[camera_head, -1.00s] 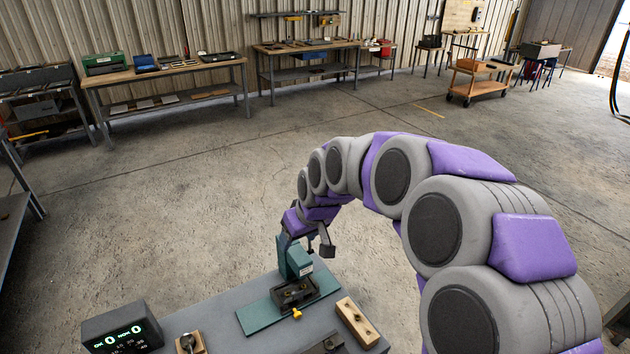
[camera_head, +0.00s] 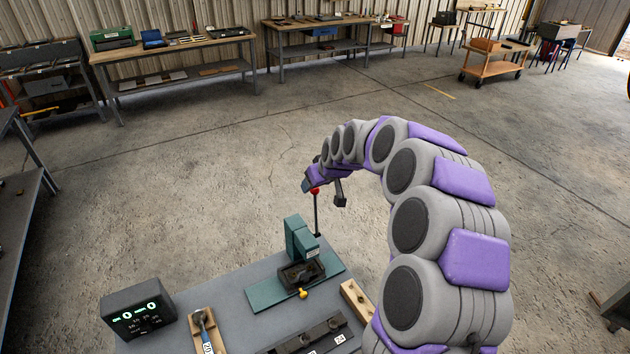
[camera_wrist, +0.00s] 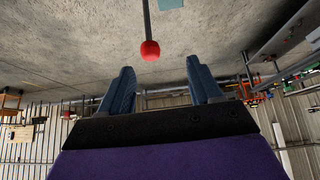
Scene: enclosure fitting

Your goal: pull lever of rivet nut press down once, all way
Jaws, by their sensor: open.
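The rivet nut press (camera_head: 299,238) is a teal machine on a teal base plate on the grey bench. Its lever (camera_head: 317,215) is a thin dark rod that stands upright behind the press, topped by a red ball knob (camera_head: 315,190). My gripper (camera_head: 309,184) is up at the height of the knob, very close to it in the head view. In the wrist view the blue fingers of my gripper (camera_wrist: 160,76) are spread apart with nothing between them. There the red knob (camera_wrist: 150,50) lies just beyond the fingertips, roughly centred in the gap.
A dark counter box (camera_head: 140,312) with green zeros stands on the bench's left. Wooden blocks (camera_head: 207,330) and a dark fixture (camera_head: 318,338) lie along the bench (camera_head: 240,318) front. Open concrete floor lies behind it, with workbenches (camera_head: 180,50) along the far wall.

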